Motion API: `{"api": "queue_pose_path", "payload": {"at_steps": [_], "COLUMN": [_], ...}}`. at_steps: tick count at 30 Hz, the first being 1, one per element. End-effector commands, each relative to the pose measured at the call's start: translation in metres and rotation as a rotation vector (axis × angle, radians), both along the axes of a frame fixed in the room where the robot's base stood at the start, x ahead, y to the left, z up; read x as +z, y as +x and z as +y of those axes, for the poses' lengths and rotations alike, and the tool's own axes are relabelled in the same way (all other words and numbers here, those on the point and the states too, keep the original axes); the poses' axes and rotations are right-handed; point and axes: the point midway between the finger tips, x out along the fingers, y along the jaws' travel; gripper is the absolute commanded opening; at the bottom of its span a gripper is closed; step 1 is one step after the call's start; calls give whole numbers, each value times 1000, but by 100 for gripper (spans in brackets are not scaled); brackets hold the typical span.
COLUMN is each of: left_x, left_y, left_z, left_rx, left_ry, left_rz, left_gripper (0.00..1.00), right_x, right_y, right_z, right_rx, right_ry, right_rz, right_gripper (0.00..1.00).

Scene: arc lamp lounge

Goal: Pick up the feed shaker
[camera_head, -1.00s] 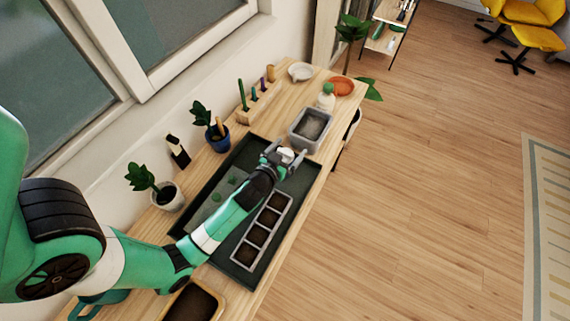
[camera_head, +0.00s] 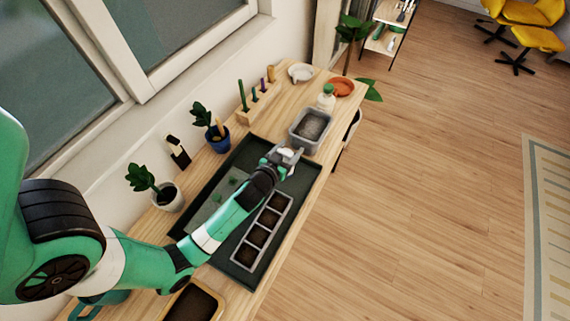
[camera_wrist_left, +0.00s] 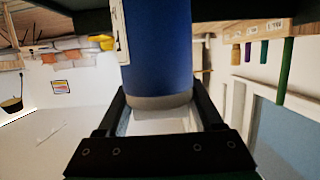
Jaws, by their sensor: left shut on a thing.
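The feed shaker looks like a blue cylinder with a pale cap. In the head view only its white top (camera_head: 286,153) shows, between my left fingers over the dark tray (camera_head: 240,277). In the left wrist view its blue body (camera_wrist_left: 157,45) fills the upper middle, with a pale band at its lower end. My left gripper (camera_head: 290,158) is shut on it, with one finger on each side; the gripper also shows in the left wrist view (camera_wrist_left: 163,120). I cannot tell whether its base touches the tray. My right gripper is not in view.
A grey soil bin (camera_head: 310,127) stands just beyond the gripper, with a green-capped bottle (camera_head: 326,99) behind it. A seedling tray (camera_head: 262,232) lies under my forearm. Potted plants (camera_head: 168,196) and a wooden tool rack (camera_head: 262,97) line the window side. Open floor lies right of the bench.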

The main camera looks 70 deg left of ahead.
Motion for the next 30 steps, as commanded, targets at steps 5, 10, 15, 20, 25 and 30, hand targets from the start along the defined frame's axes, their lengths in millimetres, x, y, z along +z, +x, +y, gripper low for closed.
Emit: {"api": "queue_pose_path", "payload": {"at_steps": [5,10,15,20,25,30], "left_x": [1,9,35,72,106,129], "left_y": [0,0,0,-16,-43,-68], "left_z": [0,0,0,-26,-68,-104], "left_rx": [0,0,1,-6,-11,-9], "left_ry": [1,1,1,2,1,1], "left_rz": [-2,-3,-4,-4,0,2], "left_gripper": [0,0,0,0,0,0], "right_x": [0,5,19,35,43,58], "right_y": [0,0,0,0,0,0], "right_z": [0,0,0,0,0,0], "right_rx": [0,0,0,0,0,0], "right_ry": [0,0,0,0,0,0], "right_rz": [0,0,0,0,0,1], "right_gripper": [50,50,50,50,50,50]}}
